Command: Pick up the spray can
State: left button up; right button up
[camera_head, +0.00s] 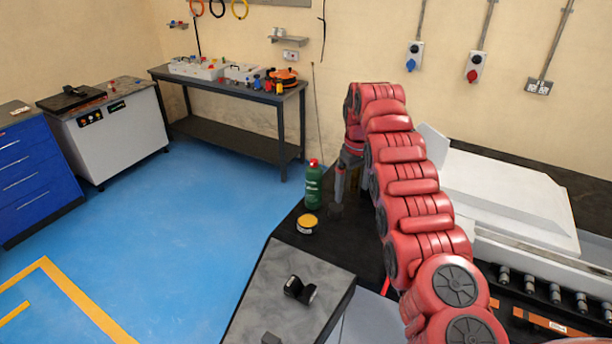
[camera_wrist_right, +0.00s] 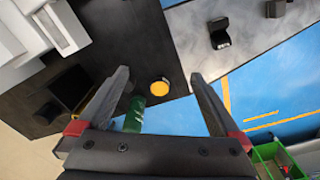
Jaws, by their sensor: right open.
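The spray can (camera_head: 314,186) is green with a red cap and stands upright on the dark bench top, near its far left corner. My right gripper (camera_head: 339,187) points down just to the right of the can in the head view. In the right wrist view my right gripper (camera_wrist_right: 160,77) is open with nothing clamped. The can's green body (camera_wrist_right: 135,113) shows between the fingers, nearer the left one, partly hidden by the gripper's body. I cannot tell whether a finger touches it. My left gripper is not in view.
A yellow-topped round tin (camera_head: 307,223) stands close in front of the can. A black block-like item (camera_head: 299,290) lies on the grey plate (camera_head: 270,283) nearer me. White machinery (camera_head: 505,190) fills the right. Blue floor (camera_head: 180,240) lies open to the left.

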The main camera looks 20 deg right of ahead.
aim_at(312, 176)
jog(key=i, duration=1)
